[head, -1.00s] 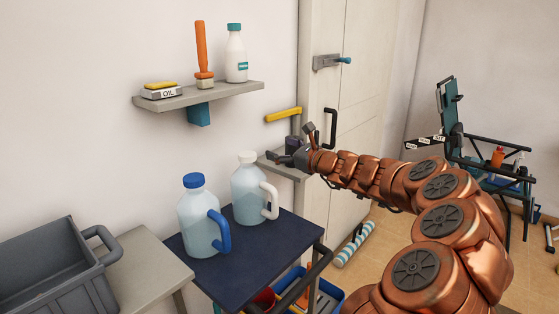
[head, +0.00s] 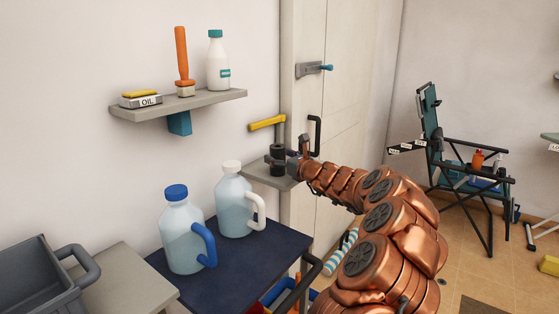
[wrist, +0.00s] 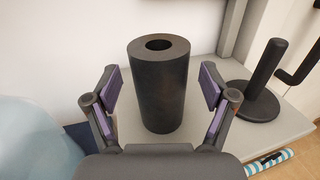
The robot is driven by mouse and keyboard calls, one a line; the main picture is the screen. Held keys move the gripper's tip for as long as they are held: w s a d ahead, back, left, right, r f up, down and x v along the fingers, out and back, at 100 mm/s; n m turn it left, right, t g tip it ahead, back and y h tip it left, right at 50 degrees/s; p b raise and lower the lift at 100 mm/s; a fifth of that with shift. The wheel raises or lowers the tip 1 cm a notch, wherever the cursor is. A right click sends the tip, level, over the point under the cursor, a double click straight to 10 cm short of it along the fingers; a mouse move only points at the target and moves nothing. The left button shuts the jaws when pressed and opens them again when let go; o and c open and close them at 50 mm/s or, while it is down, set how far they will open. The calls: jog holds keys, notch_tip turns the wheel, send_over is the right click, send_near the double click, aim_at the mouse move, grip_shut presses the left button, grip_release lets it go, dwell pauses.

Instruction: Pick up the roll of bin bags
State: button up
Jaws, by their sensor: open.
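The roll of bin bags is a black upright cylinder with a hole in its top. In the wrist view the roll (wrist: 158,95) stands on a pale grey shelf (wrist: 285,120), ahead of and between my fingers. In the head view the roll (head: 278,155) is small and partly covered by my gripper (head: 287,166). My gripper (wrist: 160,88) is open, with a purple-padded finger on either side of the roll. Gaps show between the pads and the roll, and nothing is held.
A dark post on a round base (wrist: 262,85) stands right of the roll. Two jugs, one blue-capped (head: 182,235) and one white-capped (head: 235,205), stand on a dark-topped cart (head: 225,270). A yellow handle (head: 267,123) juts out above the roll.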

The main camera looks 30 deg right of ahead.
aim_at(278, 146)
jog(key=shift+w, duration=0.6)
jog(key=c, duration=1.4)
jog(key=shift+r, duration=0.1)
notch_tip(278, 146, up, 4)
jog(key=shift+f+p, duration=0.25)
jog(key=shift+p, duration=0.1)
jog(key=shift+s+a, duration=0.25)
jog(key=shift+s, duration=0.25)
jog(key=s+a, duration=0.2)
jog(key=s, duration=0.2)
jog(key=s+a+r+b, duration=0.1)
jog(key=s+a, duration=0.2)
jog(key=s, duration=0.1)
jog(key=s+a+b, duration=0.1)
jog(key=s+a, duration=0.2)
jog(key=s, duration=0.1)
jog(key=shift+s+a+r, duration=0.1)
jog(key=shift+s+r, duration=0.1)
jog(key=shift+s, duration=0.1)
